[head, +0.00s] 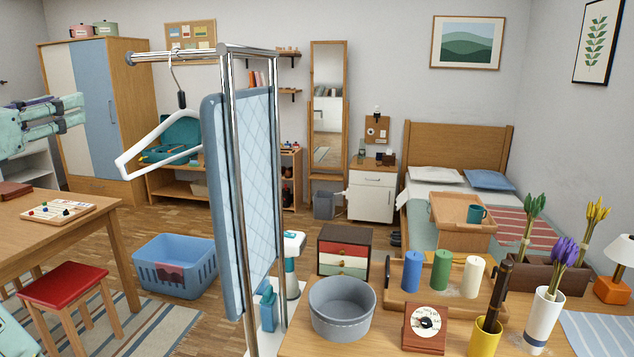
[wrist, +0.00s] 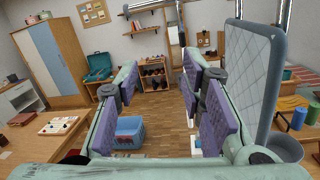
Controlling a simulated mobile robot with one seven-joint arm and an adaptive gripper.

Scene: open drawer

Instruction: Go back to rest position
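My gripper (head: 70,112) is at the left edge of the head view, raised in the air above the wooden table and pointing right. In the wrist view my gripper (wrist: 160,85) shows two fingers with purple pads, spread wide apart.
A rack with a padded blue board (head: 240,190) and a white hanger (head: 160,140) stands right of my gripper. The blue basket (head: 175,265) and red stool (head: 65,287) are on the floor. The wooden table (head: 50,235) holds a game board. Open floor lies ahead.

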